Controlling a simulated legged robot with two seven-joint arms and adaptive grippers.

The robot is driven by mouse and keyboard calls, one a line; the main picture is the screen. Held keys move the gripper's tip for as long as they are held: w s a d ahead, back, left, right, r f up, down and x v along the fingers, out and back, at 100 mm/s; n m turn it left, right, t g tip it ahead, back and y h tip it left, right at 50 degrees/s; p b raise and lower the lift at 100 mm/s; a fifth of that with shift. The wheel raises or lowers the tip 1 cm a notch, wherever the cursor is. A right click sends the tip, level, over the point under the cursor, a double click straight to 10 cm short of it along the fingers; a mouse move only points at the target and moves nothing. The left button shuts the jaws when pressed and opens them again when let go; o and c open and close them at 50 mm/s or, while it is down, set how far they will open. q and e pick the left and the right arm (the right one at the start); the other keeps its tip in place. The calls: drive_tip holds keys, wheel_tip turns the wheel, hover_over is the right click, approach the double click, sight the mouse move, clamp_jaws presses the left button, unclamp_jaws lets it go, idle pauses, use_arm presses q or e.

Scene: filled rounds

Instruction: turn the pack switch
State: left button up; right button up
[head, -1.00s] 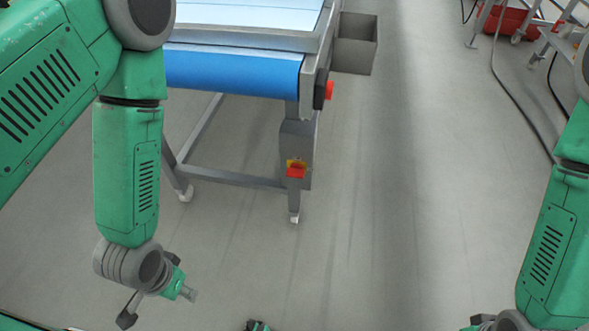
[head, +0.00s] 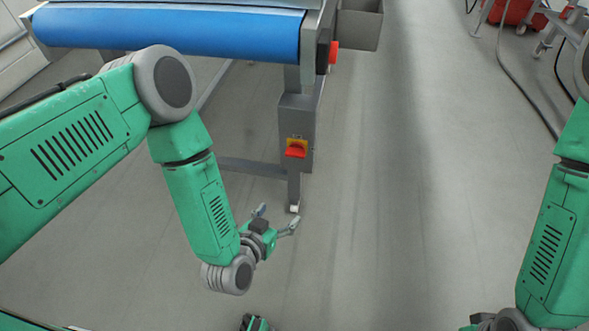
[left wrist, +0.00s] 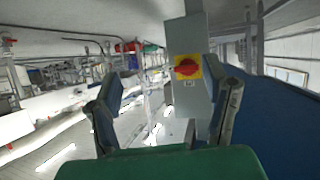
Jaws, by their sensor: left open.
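The pack switch (head: 297,149) is a red rotary knob on a yellow plate, on a grey box (head: 309,111) at the conveyor's near leg. In the left wrist view the switch (left wrist: 187,68) shows ahead, between my fingers and nearer the right one, its red knob lying across the yellow plate. A small label sits below it. My left gripper (head: 276,220) is open and empty, below and to the left of the switch in the head view, apart from it. The left wrist view also shows its spread fingers (left wrist: 166,105). My right gripper is not clearly visible; only part of my right arm shows.
The conveyor with its blue belt (head: 200,35) spans the upper left. A red button (head: 333,52) sticks out from its end frame. A grey bin (head: 361,22) is beyond. A cable (head: 514,82) lies on the right floor. Floor right of the box is clear.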

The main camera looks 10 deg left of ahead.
sight(294, 156)
use_arm(q)
drive_tip(key=w+t+y+b, duration=0.1)
drive_tip(key=w+t+b, duration=0.1)
drive_tip(key=w, duration=0.3)
drive_tip(key=w+n+t+y+b, duration=0.1)
drive_tip(key=w+b, duration=0.1)
drive_tip(key=w, duration=0.4)
drive_tip(key=w+r+n+t+y+b, duration=0.1)
drive_tip(key=w+t+b, duration=0.1)
drive_tip(key=w, duration=0.4)
drive_tip(key=shift+w+d+t+b, duration=0.1)
drive_tip(key=shift+w+t+b, duration=0.15)
drive_tip(key=shift+b, duration=0.25)
drive_tip(key=shift+w, duration=0.55)
drive_tip(key=shift+r, duration=0.1)
use_arm(e)
wheel_tip(294, 156, down, 9)
drive_tip(key=shift+r, duration=0.2)
use_arm(q)
drive_tip(key=c, duration=1.2)
